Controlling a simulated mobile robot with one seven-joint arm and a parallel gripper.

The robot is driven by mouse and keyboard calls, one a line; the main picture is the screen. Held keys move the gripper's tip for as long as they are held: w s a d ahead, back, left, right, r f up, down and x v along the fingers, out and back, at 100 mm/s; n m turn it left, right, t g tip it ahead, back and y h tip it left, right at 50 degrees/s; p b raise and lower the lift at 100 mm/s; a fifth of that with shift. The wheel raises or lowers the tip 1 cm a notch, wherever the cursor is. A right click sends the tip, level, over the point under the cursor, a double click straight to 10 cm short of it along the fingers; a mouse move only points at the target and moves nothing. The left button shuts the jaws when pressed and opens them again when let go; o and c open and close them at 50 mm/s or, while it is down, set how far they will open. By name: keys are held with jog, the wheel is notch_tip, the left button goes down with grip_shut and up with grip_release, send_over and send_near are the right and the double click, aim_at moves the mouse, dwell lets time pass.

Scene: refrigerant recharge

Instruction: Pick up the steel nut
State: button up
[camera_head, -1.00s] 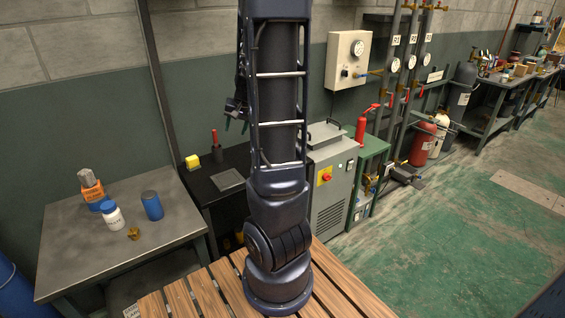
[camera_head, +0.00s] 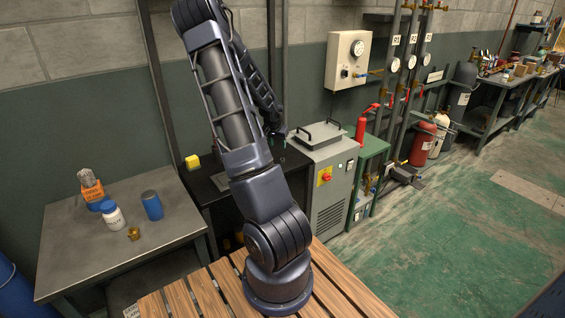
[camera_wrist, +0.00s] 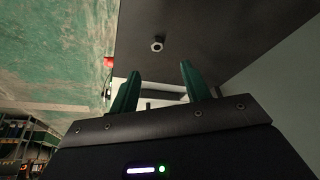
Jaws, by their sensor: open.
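The steel nut (camera_wrist: 157,45) is small and bright, lying on a dark surface near the top of the wrist view. My gripper (camera_wrist: 158,69) is open, its two green fingers apart with nothing between them. In that picture the nut shows just above the gap between the fingertips, clear of both. In the head view my gripper (camera_head: 279,138) is partly hidden behind my arm, over the right part of the black bench (camera_head: 205,187). I cannot make out the nut in the head view, where my arm covers much of that bench.
A grey machine (camera_head: 328,180) with top handles stands right of the black bench. The left table (camera_head: 85,262) holds a blue can (camera_head: 152,205), a white jar (camera_head: 113,217) and a brass fitting (camera_head: 133,234).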

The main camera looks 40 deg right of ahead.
jog(key=d, duration=0.1)
send_over(282, 159)
jog(key=s+a, duration=0.2)
jog(key=f, duration=0.5)
jog(key=shift+w+d+f, duration=0.1)
jog(key=shift+d+f, duration=0.15)
jog(key=shift+f, duration=0.15)
jog(key=shift+a+x, duration=0.15)
jog(key=shift+x, duration=1.15)
jog(key=shift+a+x, duration=0.15)
jog(key=shift+x, duration=1.15)
jog(key=shift+f, duration=0.1)
jog(key=shift+c, duration=0.5)
grip_shut()
